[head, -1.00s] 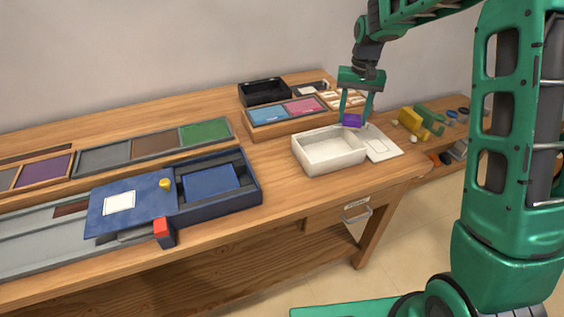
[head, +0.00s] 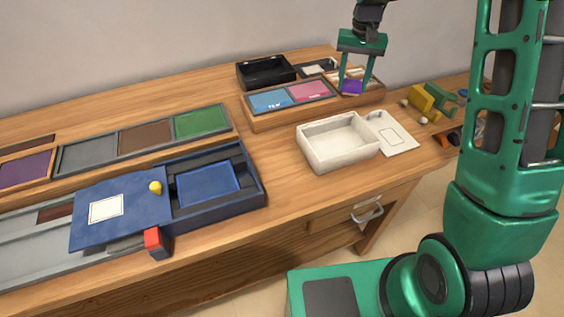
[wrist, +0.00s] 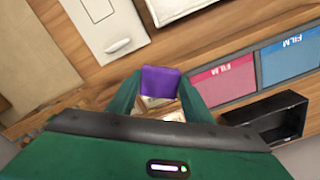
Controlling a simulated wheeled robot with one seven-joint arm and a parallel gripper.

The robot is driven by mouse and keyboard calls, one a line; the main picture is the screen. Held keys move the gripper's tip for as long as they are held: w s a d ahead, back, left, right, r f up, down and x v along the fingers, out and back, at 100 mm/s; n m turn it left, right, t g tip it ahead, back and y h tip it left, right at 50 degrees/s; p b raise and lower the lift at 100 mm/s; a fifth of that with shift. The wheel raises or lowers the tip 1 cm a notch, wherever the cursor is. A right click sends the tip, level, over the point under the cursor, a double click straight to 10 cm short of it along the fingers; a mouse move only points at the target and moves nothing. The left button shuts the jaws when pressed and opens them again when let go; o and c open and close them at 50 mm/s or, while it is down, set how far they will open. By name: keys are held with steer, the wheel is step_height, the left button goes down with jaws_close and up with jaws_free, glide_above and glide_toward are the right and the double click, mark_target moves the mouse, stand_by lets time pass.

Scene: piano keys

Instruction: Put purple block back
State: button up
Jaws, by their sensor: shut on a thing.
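My gripper (head: 355,85) is shut on a purple block (head: 351,87) at the right back of the workbench. In the head view the block is in front of the small framed compartments right of the pink panel. The wrist view shows the purple block (wrist: 160,82) between the two green fingers, with pale compartments partly hidden behind it. Whether the block touches anything below is hard to tell. A purple panel (head: 25,169) lies in the wooden tray at the far left.
A white open box (head: 341,158) and its lid (head: 392,137) stand in front of my gripper. Blue and pink film panels (head: 308,92) and a black tray (head: 266,83) lie to its left. A blue box with a sliding lid (head: 122,210) is at the front left.

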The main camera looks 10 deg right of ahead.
steer(key=s+a+r+n, duration=0.1)
steer(key=s+a+n, duration=0.5)
steer(key=a, duration=0.4)
steer(key=s+a+r+n, duration=0.2)
steer(key=s+a+n, duration=0.4)
steer(key=a, duration=0.5)
steer(key=s+a+n, duration=0.3)
steer(key=s+n, duration=0.1)
steer(key=s, duration=0.1)
steer(key=s+a+n, duration=0.3)
steer(key=s+n, duration=0.1)
steer(key=s, duration=0.2)
steer(key=s+a+r+n, duration=0.1)
steer(key=s+a+n, duration=0.3)
steer(key=s, duration=0.1)
steer(key=shift+s+a+r, duration=0.1)
steer(key=shift+s, duration=0.25)
steer(key=shift+n, duration=0.3)
steer(key=w+d+f, duration=0.3)
steer(key=d, duration=0.1)
steer(key=w+d+f, duration=0.3)
steer(key=w+f, duration=0.1)
steer(key=shift+w+d, duration=0.25)
steer(key=shift+d, duration=0.15)
steer(key=shift+f, duration=2)
steer(key=shift+f, duration=0.1)
steer(key=o, duration=1.1)
